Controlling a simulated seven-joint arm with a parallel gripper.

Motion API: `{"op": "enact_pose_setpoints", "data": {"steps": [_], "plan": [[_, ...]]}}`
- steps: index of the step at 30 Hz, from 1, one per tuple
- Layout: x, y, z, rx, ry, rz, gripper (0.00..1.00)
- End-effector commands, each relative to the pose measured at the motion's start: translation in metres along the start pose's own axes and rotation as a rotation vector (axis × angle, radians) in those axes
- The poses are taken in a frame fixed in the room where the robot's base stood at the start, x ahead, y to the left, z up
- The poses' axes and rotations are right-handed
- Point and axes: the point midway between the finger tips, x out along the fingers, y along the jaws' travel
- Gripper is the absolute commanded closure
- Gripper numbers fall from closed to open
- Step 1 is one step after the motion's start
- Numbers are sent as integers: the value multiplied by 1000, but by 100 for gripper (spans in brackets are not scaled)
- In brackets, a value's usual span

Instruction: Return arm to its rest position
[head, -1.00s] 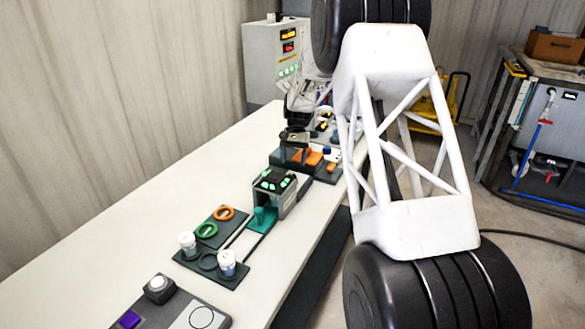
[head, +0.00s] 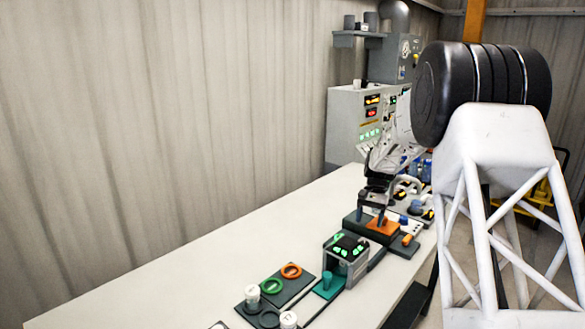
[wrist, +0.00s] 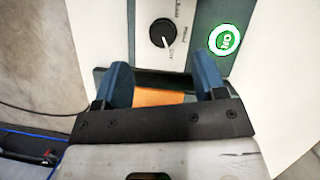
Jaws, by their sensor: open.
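My gripper (head: 373,212) is at the far part of the white bench in the head view, low over a dark fixture with an orange part (head: 384,227). In the wrist view its two blue fingers (wrist: 163,78) are spread wide. The orange part (wrist: 158,97) shows in the gap between them, partly hidden by the gripper's dark crossbar. I cannot tell whether the fingers touch the fixture. Nothing is held.
Green (head: 271,286) and orange rings (head: 291,271) and white-capped jars (head: 252,293) are in front. A control cabinet (head: 345,125) stands behind. The wrist view shows a black knob (wrist: 163,32).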

Motion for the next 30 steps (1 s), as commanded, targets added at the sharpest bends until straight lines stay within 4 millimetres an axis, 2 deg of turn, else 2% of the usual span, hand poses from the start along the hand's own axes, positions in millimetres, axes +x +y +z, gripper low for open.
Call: {"op": "enact_pose_setpoints", "data": {"steps": [8,18,30], "plan": [[-23,6,55,-44,55,1,35],[-46,19,142,-116,141,5,35],[-54,42,242,-201,240,11,35]]}}
